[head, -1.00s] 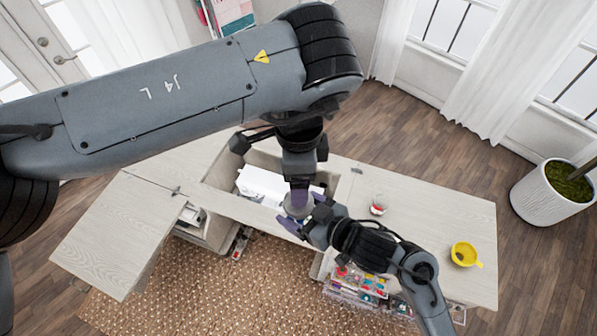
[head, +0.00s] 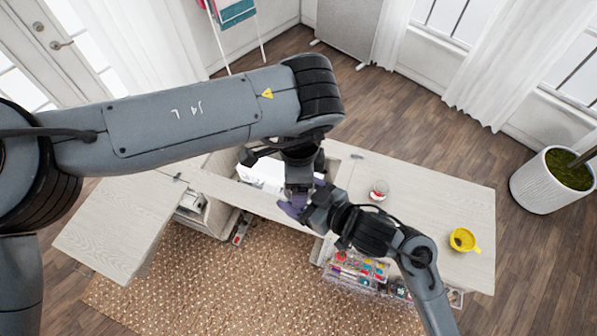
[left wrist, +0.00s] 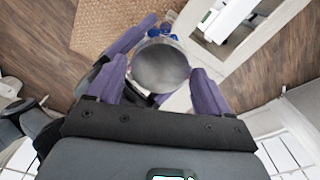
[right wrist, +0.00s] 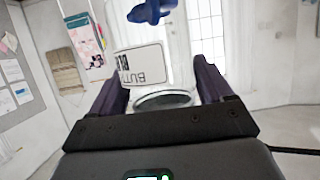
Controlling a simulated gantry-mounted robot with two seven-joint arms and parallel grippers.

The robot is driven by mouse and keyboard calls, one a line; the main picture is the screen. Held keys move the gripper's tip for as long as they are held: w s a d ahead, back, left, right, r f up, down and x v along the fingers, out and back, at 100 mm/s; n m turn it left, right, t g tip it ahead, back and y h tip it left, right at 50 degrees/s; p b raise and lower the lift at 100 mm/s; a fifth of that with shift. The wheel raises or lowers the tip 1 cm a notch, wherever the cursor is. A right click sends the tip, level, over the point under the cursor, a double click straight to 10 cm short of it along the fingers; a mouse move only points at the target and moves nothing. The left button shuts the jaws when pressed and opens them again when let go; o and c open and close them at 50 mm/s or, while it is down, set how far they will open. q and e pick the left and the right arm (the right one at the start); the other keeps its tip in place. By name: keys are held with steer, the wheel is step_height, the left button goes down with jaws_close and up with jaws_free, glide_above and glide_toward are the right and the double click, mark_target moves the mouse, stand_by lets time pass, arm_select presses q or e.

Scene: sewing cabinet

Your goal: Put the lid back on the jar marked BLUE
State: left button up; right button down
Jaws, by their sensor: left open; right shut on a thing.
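My right gripper (right wrist: 160,82) is shut on a clear jar whose white label (right wrist: 143,67) shows upside down; its letters look like BUTT and BLUE. Blue contents (right wrist: 152,10) show at the top of that view, and a round rim (right wrist: 163,98) lies between the fingers. In the left wrist view, a round grey metallic lid (left wrist: 160,66) lies between the fingers of my open left gripper (left wrist: 157,78). Whether the lid is seated on the jar cannot be told. In the head view, my left gripper (head: 297,192) and right gripper (head: 308,205) meet above the cabinet, largely hiding the jar.
A small glass jar with red contents (head: 379,191) and a yellow cup-like thing (head: 463,240) stand on the right worktop (head: 425,205). A white object (head: 262,175) lies in the cabinet opening. Clear drawers (head: 358,270) with colourful contents stand out in front. The worktop between is free.

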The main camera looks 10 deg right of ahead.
arm_select(q)
steer(key=shift+f, duration=0.1)
steer(key=shift+c, duration=0.3)
steer(key=c, duration=0.9)
steer(key=shift+o, duration=0.2)
steer(key=m, duration=0.4)
steer(key=shift+m, duration=0.4)
steer(key=m, duration=1.1)
steer(key=shift+m, duration=0.3)
steer(key=o, duration=1.2)
steer(key=shift+c, duration=0.2)
